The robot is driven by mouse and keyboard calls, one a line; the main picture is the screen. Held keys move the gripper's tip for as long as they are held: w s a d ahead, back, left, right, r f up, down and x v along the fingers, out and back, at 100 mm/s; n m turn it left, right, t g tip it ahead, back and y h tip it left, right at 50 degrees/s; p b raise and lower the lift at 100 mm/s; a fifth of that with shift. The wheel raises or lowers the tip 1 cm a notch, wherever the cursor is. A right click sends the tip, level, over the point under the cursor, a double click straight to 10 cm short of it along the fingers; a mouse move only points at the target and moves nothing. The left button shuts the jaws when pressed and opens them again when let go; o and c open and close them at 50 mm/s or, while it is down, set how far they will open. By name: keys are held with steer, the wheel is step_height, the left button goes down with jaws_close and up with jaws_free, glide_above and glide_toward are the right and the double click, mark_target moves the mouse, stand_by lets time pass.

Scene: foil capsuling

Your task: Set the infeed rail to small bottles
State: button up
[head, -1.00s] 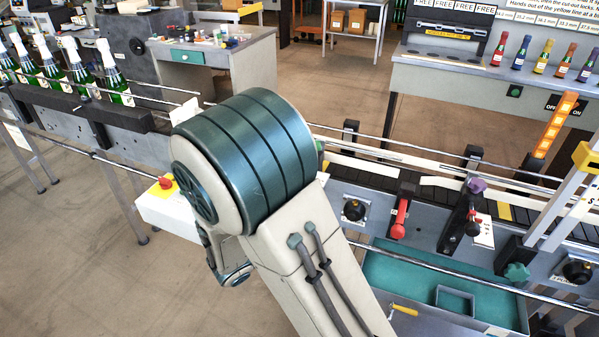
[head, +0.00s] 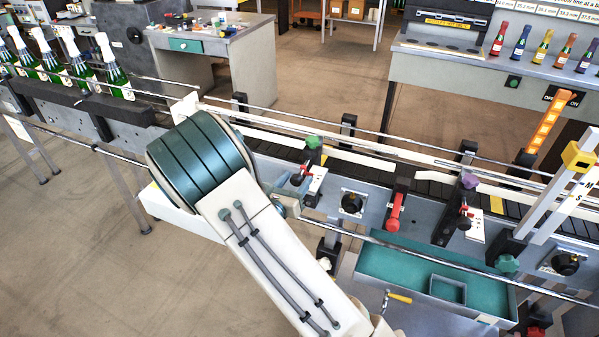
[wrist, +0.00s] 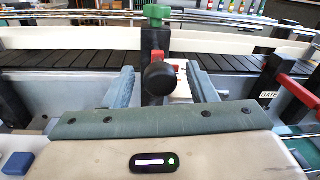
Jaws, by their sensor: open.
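In the wrist view my gripper (wrist: 160,72) is open, with one finger on each side of a round black knob (wrist: 159,79). I cannot tell whether the fingers touch it. Behind the knob is a red part (wrist: 157,58) on a black post, with a green knob (wrist: 157,12) on top. In the head view this station shows its green knob (head: 313,142), red part (head: 297,180) and white marked plate (head: 317,180), whose marks are too small to read. A pale guide rail (head: 350,157) runs along the dark conveyor.
A red gate handle (head: 394,211) and a purple-knobbed clamp (head: 469,181) stand to the right. A teal tray (head: 385,262) lies below the conveyor front. Green bottles (head: 115,75) stand at the left. A metal bar (head: 420,252) runs along the front.

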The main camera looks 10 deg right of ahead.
mark_target(301, 172)
steer(key=shift+x, duration=1.4)
jaws_close()
steer(key=shift+w+d, duration=0.35)
steer(key=shift+w, duration=0.15)
jaws_free()
steer(key=b+v, duration=0.3)
steer(key=v, duration=1.1)
